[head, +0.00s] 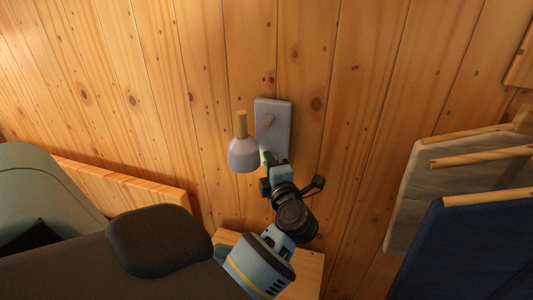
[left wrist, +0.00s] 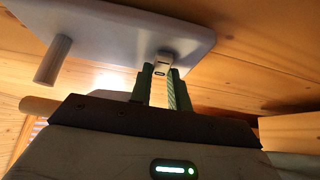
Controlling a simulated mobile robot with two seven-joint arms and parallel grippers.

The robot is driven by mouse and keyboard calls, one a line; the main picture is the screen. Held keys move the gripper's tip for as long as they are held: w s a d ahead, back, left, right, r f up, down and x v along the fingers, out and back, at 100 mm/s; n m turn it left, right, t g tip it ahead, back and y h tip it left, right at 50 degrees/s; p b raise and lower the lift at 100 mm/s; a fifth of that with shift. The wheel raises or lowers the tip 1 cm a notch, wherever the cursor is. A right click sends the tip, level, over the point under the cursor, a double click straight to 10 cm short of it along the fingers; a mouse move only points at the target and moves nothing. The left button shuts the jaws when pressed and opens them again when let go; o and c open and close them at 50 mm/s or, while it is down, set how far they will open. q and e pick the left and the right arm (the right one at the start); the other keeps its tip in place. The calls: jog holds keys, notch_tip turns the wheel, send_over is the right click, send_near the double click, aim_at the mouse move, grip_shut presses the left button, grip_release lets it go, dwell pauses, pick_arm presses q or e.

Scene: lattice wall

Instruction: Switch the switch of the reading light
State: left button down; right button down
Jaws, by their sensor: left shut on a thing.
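The reading light has a grey wall plate (head: 273,110) on the plank wall and a grey cone shade (head: 243,154) with a wooden top, to the left of the plate. My left gripper (head: 268,159) is at the lower end of the plate and hides part of it. In the left wrist view the plate (left wrist: 110,25) spans the top, with a grey peg (left wrist: 53,60) on it. A small light switch (left wrist: 163,62) stands out from the plate. The fingers of my left gripper (left wrist: 160,78) are closed on the switch. My right gripper is not in view.
A small wooden surface (head: 305,272) lies below the light, partly behind my arm. Grey cloth (head: 415,195) and dark blue cloth (head: 465,240) with wooden rods are at the right. A wooden board (head: 125,188) stands along the wall at the left.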

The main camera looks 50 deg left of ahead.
pick_arm(q)
jog(key=c, duration=1.3)
grip_release()
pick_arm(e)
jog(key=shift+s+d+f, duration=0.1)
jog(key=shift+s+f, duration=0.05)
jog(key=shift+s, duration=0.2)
pick_arm(q)
jog(key=shift+d, duration=0.1)
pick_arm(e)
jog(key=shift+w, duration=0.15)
pick_arm(q)
jog(key=v, duration=0.7)
jog(key=shift+s+d+b, duration=0.15)
jog(key=shift+d+b, duration=0.15)
jog(key=shift+b, duration=0.1)
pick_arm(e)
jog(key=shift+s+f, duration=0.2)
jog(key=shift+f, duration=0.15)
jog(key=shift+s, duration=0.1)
pick_arm(q)
jog(key=shift+f, duration=0.1)
